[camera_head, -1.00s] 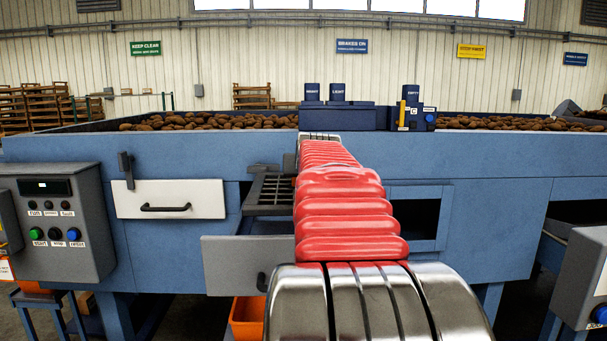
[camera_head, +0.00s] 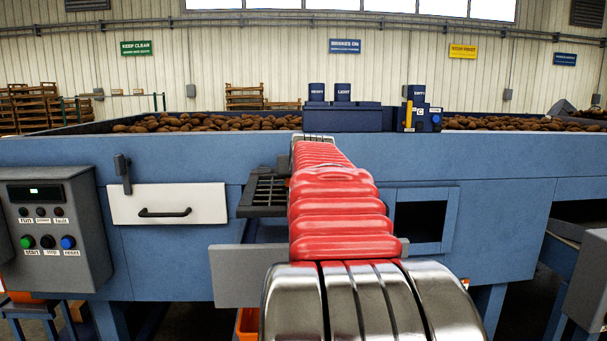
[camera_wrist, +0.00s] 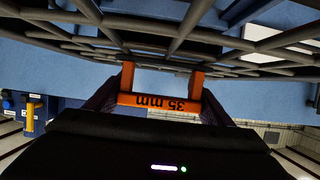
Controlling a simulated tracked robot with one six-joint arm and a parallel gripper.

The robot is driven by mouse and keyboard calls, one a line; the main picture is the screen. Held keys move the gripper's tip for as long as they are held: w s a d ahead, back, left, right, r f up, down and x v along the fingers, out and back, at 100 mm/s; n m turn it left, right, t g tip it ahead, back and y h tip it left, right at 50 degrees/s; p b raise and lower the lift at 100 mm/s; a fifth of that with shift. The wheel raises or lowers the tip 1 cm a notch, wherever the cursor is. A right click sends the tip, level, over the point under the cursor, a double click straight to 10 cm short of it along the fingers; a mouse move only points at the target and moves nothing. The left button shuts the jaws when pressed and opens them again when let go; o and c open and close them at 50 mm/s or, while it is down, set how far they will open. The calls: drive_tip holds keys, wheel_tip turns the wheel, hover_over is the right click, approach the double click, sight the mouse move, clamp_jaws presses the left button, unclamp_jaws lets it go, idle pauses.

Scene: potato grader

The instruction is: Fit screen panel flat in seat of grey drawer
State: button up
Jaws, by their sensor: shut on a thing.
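The screen panel (camera_head: 266,190) is a dark grid in the head view, partly hidden behind my red-sleeved arm, above the grey drawer. In the wrist view its bars (camera_wrist: 150,30) cross the top, joined to an orange handle (camera_wrist: 160,102) marked "35 mm". My gripper (camera_wrist: 160,98) is shut on this handle, a dark finger at each side; the head view hides it behind my arm. The grey drawer (camera_head: 236,276) stands out from the blue machine, its front below the panel. My arm covers much of the drawer. Its seat is hidden, so I cannot tell whether the panel touches it.
A closed white drawer (camera_head: 168,203) and a control box (camera_head: 52,228) are at the left. An open recess (camera_head: 420,222) is at the right of my arm. Potatoes (camera_head: 210,122) lie along the top, beside a dark blue unit (camera_head: 345,118).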

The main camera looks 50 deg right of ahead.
wheel_tip(320, 180, down, 12)
idle(1.6)
drive_tip(key=o, duration=2.2)
drive_tip(key=shift+f, duration=0.15)
drive_tip(key=shift+r, duration=4.9)
